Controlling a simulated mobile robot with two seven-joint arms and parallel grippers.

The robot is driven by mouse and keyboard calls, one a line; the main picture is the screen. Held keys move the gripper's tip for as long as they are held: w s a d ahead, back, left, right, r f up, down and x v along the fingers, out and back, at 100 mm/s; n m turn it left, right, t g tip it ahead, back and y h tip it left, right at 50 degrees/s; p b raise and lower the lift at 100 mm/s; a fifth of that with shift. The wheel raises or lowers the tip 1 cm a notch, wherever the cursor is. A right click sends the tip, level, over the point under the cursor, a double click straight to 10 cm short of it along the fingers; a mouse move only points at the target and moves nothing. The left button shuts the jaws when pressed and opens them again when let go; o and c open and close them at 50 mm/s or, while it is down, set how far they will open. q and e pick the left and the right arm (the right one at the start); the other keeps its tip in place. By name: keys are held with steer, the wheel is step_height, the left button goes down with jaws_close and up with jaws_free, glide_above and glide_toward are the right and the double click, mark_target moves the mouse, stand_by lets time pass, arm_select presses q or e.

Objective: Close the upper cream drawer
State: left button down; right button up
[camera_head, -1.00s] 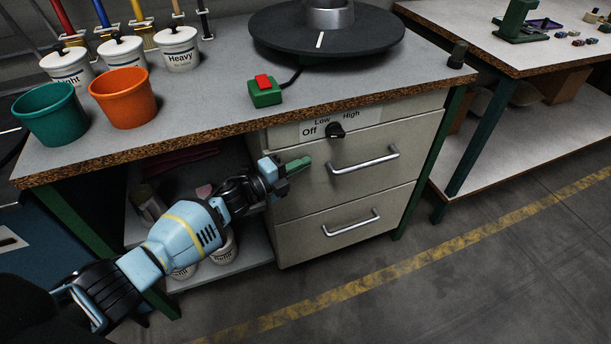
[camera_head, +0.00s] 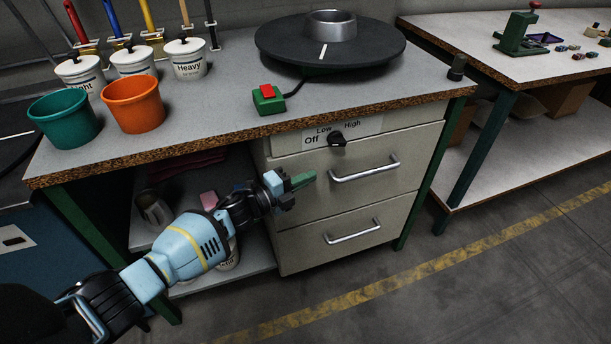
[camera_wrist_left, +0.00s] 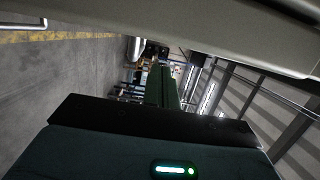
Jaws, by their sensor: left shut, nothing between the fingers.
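The upper cream drawer (camera_head: 400,148) is in the cabinet under the workbench. It has a silver bar handle (camera_head: 365,168). Its front looks nearly in line with the drawer below; I cannot tell whether a small gap is left. My left gripper (camera_head: 303,180) is shut and empty, in front of the left part of this drawer and left of the handle. I cannot tell whether its green fingertips touch the front. The left wrist view shows the green fingers (camera_wrist_left: 161,86) together, with a cream surface (camera_wrist_left: 215,32) across the top. My right gripper is not in view.
A lower cream drawer (camera_head: 300,246) has its own handle (camera_head: 352,231). A black dial (camera_head: 337,139) sits above the upper drawer. The benchtop holds a green box with a red button (camera_head: 268,99), a round black plate (camera_head: 330,48) and pots. Open floor (camera_head: 470,270) lies to the right.

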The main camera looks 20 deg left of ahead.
arm_select(q)
steer(key=d+p+v, duration=0.1)
steer(key=v, duration=0.9)
steer(key=shift+s, duration=0.5)
steer(key=shift+a+f, duration=0.1)
